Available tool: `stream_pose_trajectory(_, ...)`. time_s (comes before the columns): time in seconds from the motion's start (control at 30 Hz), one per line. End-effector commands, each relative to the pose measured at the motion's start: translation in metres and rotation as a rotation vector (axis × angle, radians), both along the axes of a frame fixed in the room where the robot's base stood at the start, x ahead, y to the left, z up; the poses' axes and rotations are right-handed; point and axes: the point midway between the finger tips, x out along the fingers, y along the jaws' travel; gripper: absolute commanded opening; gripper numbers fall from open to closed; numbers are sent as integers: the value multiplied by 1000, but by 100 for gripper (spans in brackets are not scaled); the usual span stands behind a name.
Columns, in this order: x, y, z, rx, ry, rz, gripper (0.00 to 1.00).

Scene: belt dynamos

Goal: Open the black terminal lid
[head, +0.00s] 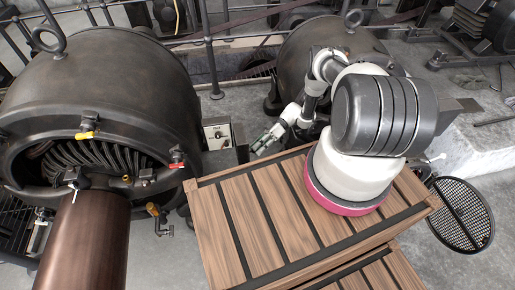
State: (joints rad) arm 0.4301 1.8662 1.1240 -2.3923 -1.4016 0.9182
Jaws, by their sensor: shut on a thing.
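The terminal box (217,136) is between the two big dark machines, with a pale face showing small dark fittings. The black terminal lid (241,143) seems to be the dark upright panel at the right side of that face, standing out from it and leaving the pale face uncovered. My gripper (258,147) reaches down and left to this panel and is shut at its edge. The fingertips are small here, and the exact contact is hard to make out.
A large dark dynamo (110,75) stands at left, with a brown shaft (88,240) and yellow and red taps. A second dark machine (300,50) is behind my arm. A slatted wooden platform (225,215) fills the foreground. A round black grate (462,213) is at right.

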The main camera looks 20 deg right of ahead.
Motion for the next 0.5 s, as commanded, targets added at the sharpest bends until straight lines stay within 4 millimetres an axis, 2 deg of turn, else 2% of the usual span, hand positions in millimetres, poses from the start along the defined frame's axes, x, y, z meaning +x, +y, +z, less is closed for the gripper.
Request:
stream_pose_trajectory(0.33, 1, 1, 0, 1, -1, 2, 0)
stream_pose_trajectory(0.37, 1, 1, 0, 0, -1, 2, 24)
stream_pose_trajectory(0.47, 1, 1, 0, 1, -1, 2, 42)
stream_pose_trajectory(0.5, 1, 1, 0, 0, -1, 2, 44)
